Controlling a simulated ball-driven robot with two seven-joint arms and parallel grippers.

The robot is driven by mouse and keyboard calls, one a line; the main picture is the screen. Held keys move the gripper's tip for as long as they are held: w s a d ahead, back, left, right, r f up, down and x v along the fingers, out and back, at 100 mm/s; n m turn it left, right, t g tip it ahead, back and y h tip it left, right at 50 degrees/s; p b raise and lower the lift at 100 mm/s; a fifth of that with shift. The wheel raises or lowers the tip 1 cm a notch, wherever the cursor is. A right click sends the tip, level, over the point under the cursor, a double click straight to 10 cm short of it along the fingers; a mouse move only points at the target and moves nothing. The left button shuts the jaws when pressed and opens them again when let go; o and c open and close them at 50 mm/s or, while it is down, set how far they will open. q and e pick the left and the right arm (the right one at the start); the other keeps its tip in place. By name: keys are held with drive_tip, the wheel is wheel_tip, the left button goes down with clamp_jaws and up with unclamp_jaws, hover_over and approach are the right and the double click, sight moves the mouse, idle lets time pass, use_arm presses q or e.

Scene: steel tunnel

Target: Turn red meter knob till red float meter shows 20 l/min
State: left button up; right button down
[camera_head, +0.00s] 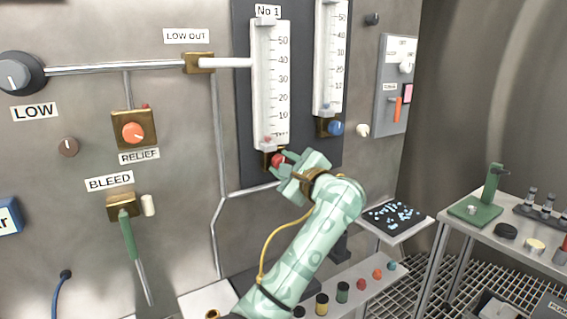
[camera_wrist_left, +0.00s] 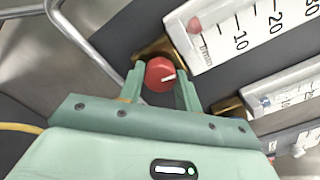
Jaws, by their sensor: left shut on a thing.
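The red meter knob (camera_head: 277,160) sits on a brass block at the foot of the meter marked No 1 (camera_head: 270,85). In the left wrist view the red knob (camera_wrist_left: 160,74) has a white pointer line toward the lower right. My left gripper (camera_head: 282,163) is shut on the knob, one finger on each side. The red float (camera_wrist_left: 195,25) sits near the bottom of the white scale, below the 10 mark. In the head view the float (camera_head: 268,141) is also low, below 10. My right gripper is not in view.
A second meter (camera_head: 329,60) with a blue knob (camera_head: 335,128) stands just right. Left are the orange relief knob (camera_head: 133,132) and the green bleed lever (camera_head: 128,238). A shelf with several coloured knobs and a tray (camera_head: 425,218) lie lower right.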

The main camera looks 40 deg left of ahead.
use_arm(q)
drive_tip(key=shift+m+p, duration=6.4)
drive_tip(key=shift+m, duration=2.4)
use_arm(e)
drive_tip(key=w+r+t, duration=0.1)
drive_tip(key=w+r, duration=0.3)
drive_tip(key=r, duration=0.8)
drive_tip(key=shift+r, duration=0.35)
use_arm(q)
drive_tip(key=shift+f, duration=0.1)
drive_tip(key=o, duration=1)
